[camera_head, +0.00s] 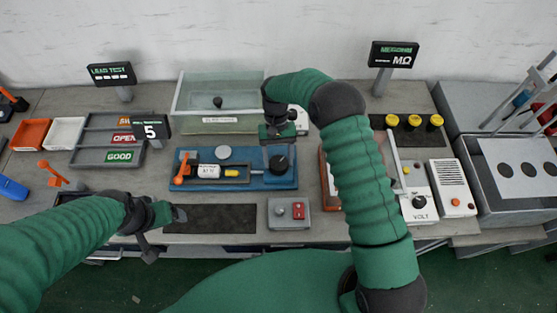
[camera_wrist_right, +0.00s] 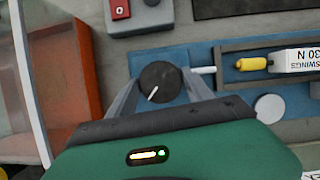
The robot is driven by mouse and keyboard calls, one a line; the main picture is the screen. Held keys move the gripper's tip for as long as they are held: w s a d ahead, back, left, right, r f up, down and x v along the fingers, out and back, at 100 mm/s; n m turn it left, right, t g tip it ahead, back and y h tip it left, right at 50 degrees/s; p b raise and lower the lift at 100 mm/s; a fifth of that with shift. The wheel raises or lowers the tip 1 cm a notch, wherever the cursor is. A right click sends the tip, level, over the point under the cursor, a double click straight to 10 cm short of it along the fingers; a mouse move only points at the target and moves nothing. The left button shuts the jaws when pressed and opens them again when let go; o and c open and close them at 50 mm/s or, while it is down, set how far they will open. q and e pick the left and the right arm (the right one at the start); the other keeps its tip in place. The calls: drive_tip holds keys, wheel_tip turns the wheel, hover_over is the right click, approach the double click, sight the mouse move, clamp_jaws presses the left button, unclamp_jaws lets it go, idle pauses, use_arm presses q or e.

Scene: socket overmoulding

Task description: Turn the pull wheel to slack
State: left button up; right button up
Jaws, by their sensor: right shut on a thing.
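The pull wheel is a round black knob (camera_head: 279,163) with a white pointer line, at the right end of the blue pull fixture (camera_head: 240,183). The wheel also shows in the right wrist view (camera_wrist_right: 160,80), its pointer line slanting to the lower left. My right gripper (camera_wrist_right: 160,92) has one finger on each side of the wheel and is shut on it. In the head view my right gripper (camera_head: 279,146) is just behind the wheel. My left gripper (camera_head: 165,225) is low on the left, by the dark mat; its jaw opening is not clear.
The fixture holds a white labelled part (camera_head: 208,171) with a yellow piece. A grey box with a red switch (camera_head: 299,210) stands in front of the wheel. A clear tank (camera_head: 217,103) is behind the fixture. An orange-brown bin (camera_wrist_right: 60,80) is close to my right gripper.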

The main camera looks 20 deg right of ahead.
drive_tip(key=n, duration=0.1)
drive_tip(key=n+h, duration=0.1)
drive_tip(key=n, duration=0.1)
drive_tip(key=shift+w+n, duration=0.25)
drive_tip(key=shift+n, duration=0.15)
drive_tip(key=shift+a+n+t+h, duration=0.15)
drive_tip(key=shift+n+h, duration=0.35)
drive_tip(key=shift+n, duration=0.5)
drive_tip(key=shift+a+n+t+h, duration=0.1)
drive_tip(key=shift+n+t+h, duration=0.3)
drive_tip(key=shift+n, duration=0.6)
drive_tip(key=o, duration=1.1)
drive_tip(key=shift+o, duration=1.3)
drive_tip(key=shift+f, duration=0.1)
